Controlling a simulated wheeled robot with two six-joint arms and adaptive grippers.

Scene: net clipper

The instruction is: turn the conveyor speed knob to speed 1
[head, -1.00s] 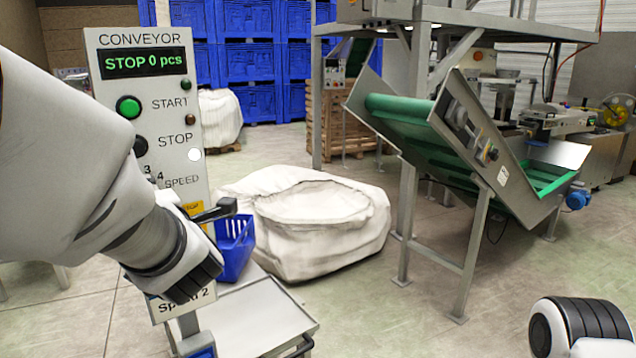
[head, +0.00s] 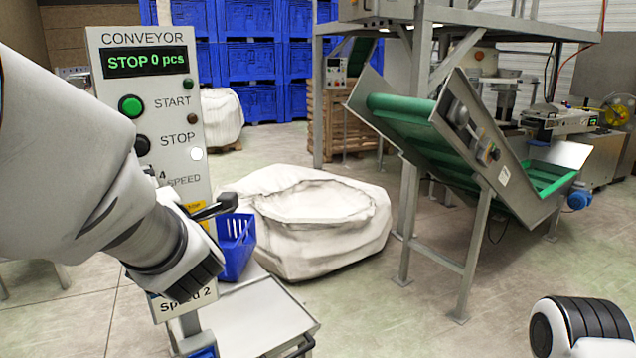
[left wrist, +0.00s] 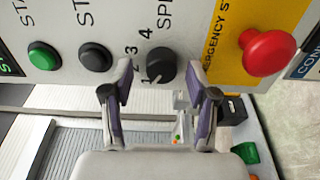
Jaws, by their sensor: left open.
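The conveyor panel (head: 150,75) stands upright at the left in the head view, its display (head: 146,61) reading "STOP 0 pcs". My left arm hides its speed knob there. In the left wrist view the dark speed knob (left wrist: 161,64) faces me, its white mark pointing toward the "1". My left gripper (left wrist: 161,75) is open, with one finger on each side of the knob; I cannot tell whether either touches it. In the head view the left gripper (head: 215,207) is close to the panel's lower half, mostly hidden by the arm. My right gripper is not in view.
A red emergency stop button (left wrist: 269,52) is beside the knob; green (left wrist: 44,55) and black (left wrist: 95,56) buttons are on its other side. A metal tray table (head: 260,320) and blue basket (head: 236,248) stand near the panel. A white sack (head: 315,225) lies on the floor.

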